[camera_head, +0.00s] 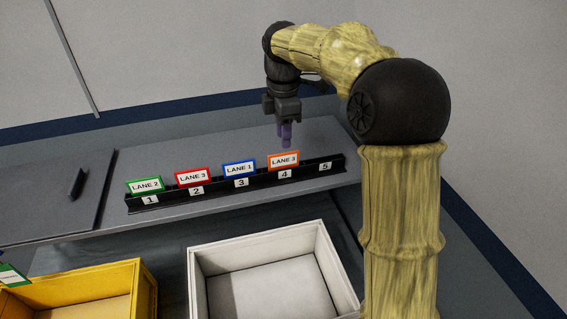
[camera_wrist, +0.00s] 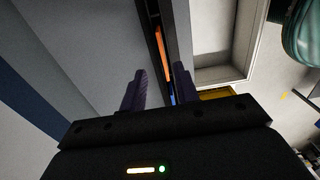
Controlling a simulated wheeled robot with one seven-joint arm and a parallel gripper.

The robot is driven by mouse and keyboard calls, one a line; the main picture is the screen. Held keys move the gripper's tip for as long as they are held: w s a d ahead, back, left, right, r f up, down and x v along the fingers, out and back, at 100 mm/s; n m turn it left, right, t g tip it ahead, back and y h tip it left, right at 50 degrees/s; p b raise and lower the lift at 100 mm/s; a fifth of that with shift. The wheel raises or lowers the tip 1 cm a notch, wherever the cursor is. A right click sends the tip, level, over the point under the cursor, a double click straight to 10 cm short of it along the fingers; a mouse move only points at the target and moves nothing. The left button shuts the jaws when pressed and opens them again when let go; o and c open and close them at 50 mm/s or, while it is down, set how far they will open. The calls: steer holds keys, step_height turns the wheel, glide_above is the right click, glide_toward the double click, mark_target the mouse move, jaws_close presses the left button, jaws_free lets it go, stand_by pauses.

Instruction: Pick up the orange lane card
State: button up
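The orange lane card (camera_head: 284,160), marked LANE 3, stands upright in the black numbered rack (camera_head: 213,190) above slot 4. My gripper (camera_head: 286,136) is above and just behind this card, pointing down, with nothing between its fingers. In the wrist view the purple fingers (camera_wrist: 162,92) stand apart, and the orange card (camera_wrist: 161,47) shows as a thin edge-on strip beyond them. No contact between fingers and card shows. The green card (camera_head: 144,185), red card (camera_head: 193,176) and blue card (camera_head: 239,169) stand in slots 1, 2 and 3. Slot 5 is empty.
The rack stands on a grey shelf (camera_head: 240,212). A white open bin (camera_head: 270,239) is in front of it, with a yellow bin (camera_head: 145,290) at the lower left. A small dark bracket (camera_head: 76,184) is at the left. The shelf behind the rack is clear.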

mark_target(283, 155)
steer(key=shift+f, duration=0.7)
steer(key=shift+f, duration=0.1)
steer(key=f, duration=0.1)
steer(key=f+p, duration=0.1)
steer(key=f, duration=0.1)
steer(key=f+p, duration=0.1)
steer(key=shift+s+a+f, duration=0.1)
steer(key=shift+s+f, duration=0.15)
steer(key=shift+s, duration=0.05)
steer(key=shift+f, duration=0.25)
jaws_close()
